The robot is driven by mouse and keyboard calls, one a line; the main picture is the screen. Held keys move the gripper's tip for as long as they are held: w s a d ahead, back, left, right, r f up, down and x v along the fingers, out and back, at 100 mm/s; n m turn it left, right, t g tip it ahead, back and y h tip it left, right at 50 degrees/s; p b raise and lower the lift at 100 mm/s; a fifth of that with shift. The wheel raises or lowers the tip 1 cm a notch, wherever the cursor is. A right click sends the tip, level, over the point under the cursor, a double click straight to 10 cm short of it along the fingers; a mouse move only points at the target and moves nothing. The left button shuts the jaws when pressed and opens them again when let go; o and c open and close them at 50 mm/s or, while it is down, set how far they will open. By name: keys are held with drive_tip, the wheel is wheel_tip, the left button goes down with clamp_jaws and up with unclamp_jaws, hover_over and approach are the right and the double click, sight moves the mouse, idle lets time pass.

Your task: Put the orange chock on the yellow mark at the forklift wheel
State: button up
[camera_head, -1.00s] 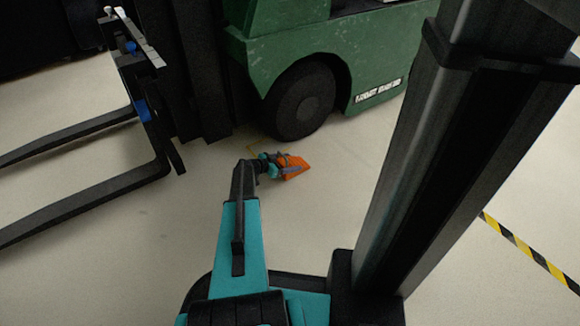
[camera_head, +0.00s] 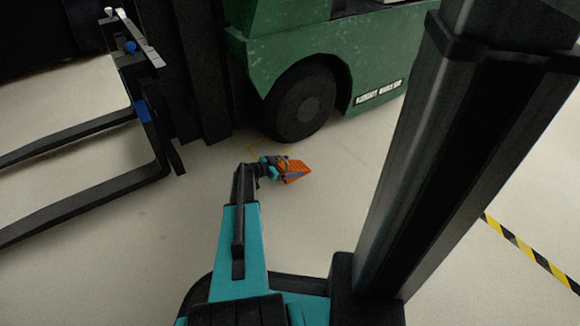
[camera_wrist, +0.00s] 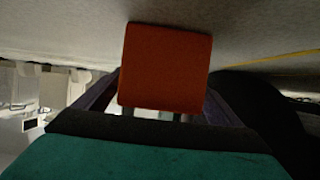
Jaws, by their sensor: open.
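The orange chock (camera_head: 295,172) is at the end of my arm, close to the floor in front of the forklift wheel (camera_head: 302,108). My gripper (camera_head: 284,168) is open, with its fingers on either side of the chock. In the wrist view the chock's flat face (camera_wrist: 166,66) fills the space between the fingers (camera_wrist: 163,108); I cannot tell whether they touch it. A thin yellow mark (camera_head: 252,148) shows on the floor left of the wheel, partly hidden. A yellow line also shows at the right of the wrist view (camera_wrist: 290,57).
The green forklift (camera_head: 245,65) stands at the back, its dark forks (camera_head: 95,193) reaching out left, low over the floor. Yellow-black tape (camera_head: 530,252) crosses the floor at right. The pale floor between the forks and my arm is clear.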

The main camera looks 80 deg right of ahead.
drive_tip(key=shift+r, duration=0.1)
drive_tip(key=shift+w+a+r+p, duration=0.15)
drive_tip(key=shift+w+a+p, duration=0.05)
drive_tip(key=shift+w+p, duration=0.1)
drive_tip(key=p+v, duration=0.3)
drive_tip(key=v, duration=0.8)
drive_tip(key=shift+p, duration=0.3)
drive_tip(key=shift+w+a, duration=0.15)
